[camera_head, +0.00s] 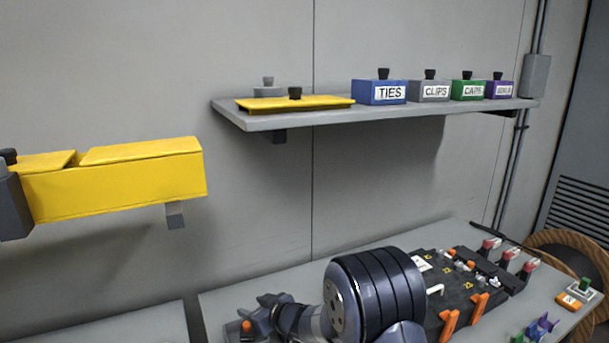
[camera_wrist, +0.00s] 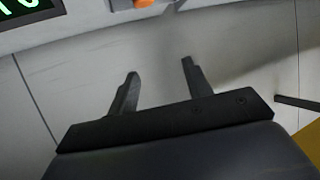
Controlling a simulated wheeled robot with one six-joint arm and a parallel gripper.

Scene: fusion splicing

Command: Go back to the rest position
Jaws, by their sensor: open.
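My gripper (camera_wrist: 157,84) shows in the wrist view with its two dark fingers spread apart and nothing between them. Behind the fingers is a pale grey surface. In the head view my arm's dark, ribbed joint is at the bottom centre, over the workbench (camera_head: 230,302). The gripper's fingertips cannot be made out clearly there.
A black splicing unit (camera_head: 455,303) with orange levers lies on the bench right of my arm. A wall shelf (camera_head: 300,118) holds a yellow lid (camera_head: 320,103) and several labelled boxes, including a blue TIES box (camera_head: 379,91). A yellow duct (camera_head: 120,180) is on the left wall.

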